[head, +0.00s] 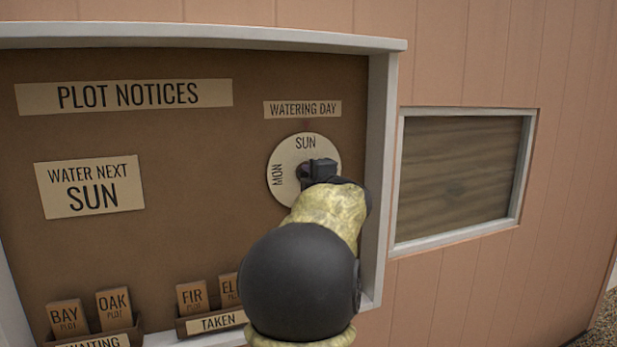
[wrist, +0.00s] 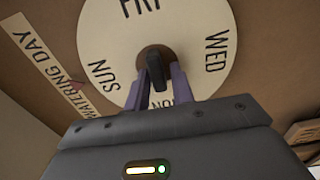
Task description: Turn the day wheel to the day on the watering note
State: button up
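The watering note (head: 90,186) on the board reads "WATER NEXT SUN". The round cream day wheel (head: 285,153) is under the "WATERING DAY" label (head: 302,109). SUN is upright at the top of the wheel, under a small red pointer (head: 306,125); MON is at its left. In the wrist view the wheel (wrist: 195,25) shows SUN, FRI, WED and part of MON. My gripper (wrist: 161,72) is at the hub, its purple fingers on either side of the dark knob (wrist: 155,72), with a narrow gap showing. In the head view my arm hides the wheel's lower right.
A white frame (head: 378,170) edges the board close to the right of the wheel. Below are a "WAITING" holder (head: 92,342) with BAY and OAK tags and a "TAKEN" holder (head: 215,322) with FIR and another tag.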

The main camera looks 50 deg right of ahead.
jog(key=shift+o, duration=0.9)
jog(key=shift+s, duration=0.1)
jog(key=b+v, duration=0.2)
jog(key=v, duration=1.5)
